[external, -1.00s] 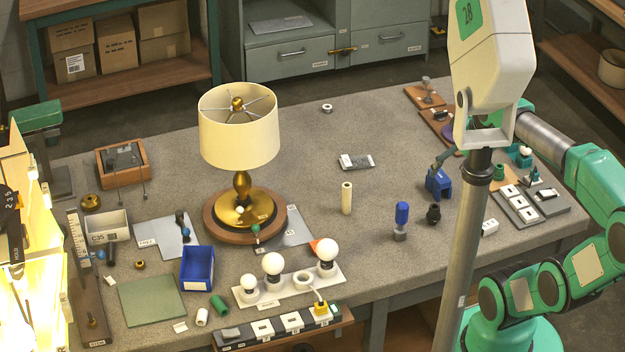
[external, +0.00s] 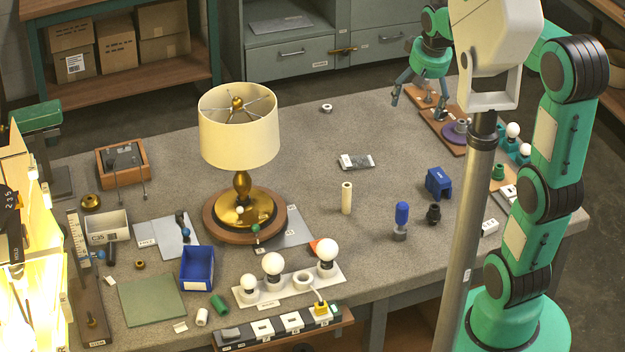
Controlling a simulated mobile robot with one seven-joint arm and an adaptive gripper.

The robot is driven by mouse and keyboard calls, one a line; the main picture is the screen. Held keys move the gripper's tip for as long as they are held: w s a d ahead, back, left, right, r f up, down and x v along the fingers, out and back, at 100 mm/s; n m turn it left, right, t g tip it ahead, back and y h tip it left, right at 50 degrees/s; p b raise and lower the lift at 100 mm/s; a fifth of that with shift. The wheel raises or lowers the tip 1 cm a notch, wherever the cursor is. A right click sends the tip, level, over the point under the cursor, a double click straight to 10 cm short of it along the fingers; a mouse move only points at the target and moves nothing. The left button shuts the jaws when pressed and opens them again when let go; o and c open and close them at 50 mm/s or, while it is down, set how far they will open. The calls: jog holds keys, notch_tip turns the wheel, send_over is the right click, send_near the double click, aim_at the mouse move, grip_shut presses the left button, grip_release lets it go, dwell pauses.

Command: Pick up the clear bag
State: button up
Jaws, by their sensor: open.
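A small flat packet (external: 357,161), greyish and clear-looking with a white end, lies on the grey workbench right of the lamp. It looks like the clear bag, though its contents are too small to make out. My gripper (external: 418,106) is open and empty, with its fingers pointing down over the far right part of the bench. It is apart from the packet, to its right and farther back. My arm is partly hidden by the pale post in front.
A lamp with a cream shade (external: 239,135) stands left of the packet. A cream tube (external: 347,198) stands in front of it, and a blue block (external: 439,182) sits to its right. A metal ring (external: 327,108) lies behind. The bench around the packet is clear.

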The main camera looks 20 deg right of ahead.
jog(key=w+f+g+p, duration=0.15)
jog(key=w+p, duration=0.25)
jog(key=w, duration=0.8)
jog(key=m+g+p, duration=0.1)
jog(key=g+p, duration=0.1)
jog(key=p, duration=0.8)
send_over(359, 160)
notch_tip(359, 160, down, 27)
jog(key=shift+f, duration=0.15)
jog(key=shift+f, duration=0.15)
jog(key=shift+f+p, duration=0.35)
jog(key=shift+f, duration=3.8)
jog(key=shift+f, duration=0.1)
